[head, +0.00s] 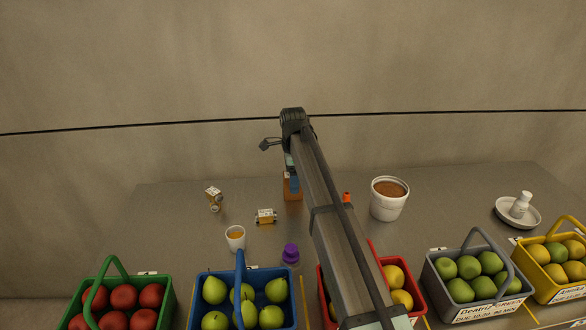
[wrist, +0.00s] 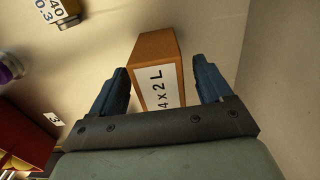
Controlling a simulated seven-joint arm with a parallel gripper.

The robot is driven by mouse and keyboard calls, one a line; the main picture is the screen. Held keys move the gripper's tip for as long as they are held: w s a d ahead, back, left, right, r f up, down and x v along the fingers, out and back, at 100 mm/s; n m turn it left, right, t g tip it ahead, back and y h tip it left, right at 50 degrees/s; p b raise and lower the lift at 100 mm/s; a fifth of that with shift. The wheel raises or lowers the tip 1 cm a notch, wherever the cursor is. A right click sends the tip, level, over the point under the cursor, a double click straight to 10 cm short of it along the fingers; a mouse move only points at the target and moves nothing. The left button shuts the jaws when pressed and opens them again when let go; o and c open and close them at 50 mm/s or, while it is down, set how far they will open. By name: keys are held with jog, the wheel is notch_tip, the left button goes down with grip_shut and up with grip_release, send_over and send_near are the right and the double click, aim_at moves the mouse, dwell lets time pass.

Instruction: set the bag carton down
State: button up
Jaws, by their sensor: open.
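The bag carton (wrist: 157,88) is an orange-brown box with a white label reading "4 x 2 L". In the head view the carton (head: 292,195) is at the back of the grey counter, partly hidden by my gripper and arm. My gripper (wrist: 162,84) is open, with one blue finger on each side of the carton. A narrow gap seems to show beside each finger. In the head view my gripper (head: 293,181) is over the carton. The carton appears to rest on the counter, though its underside is hidden.
A small labelled box (head: 265,216), a white cup (head: 235,243) and a purple-topped item (head: 291,253) stand left and in front. A white tub (head: 388,206) stands right. Fruit baskets, including a blue one (head: 241,323), line the front. The wall (head: 430,60) rises close behind.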

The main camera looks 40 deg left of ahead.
jog(key=shift+f, duration=0.6)
jog(key=c, duration=1.1)
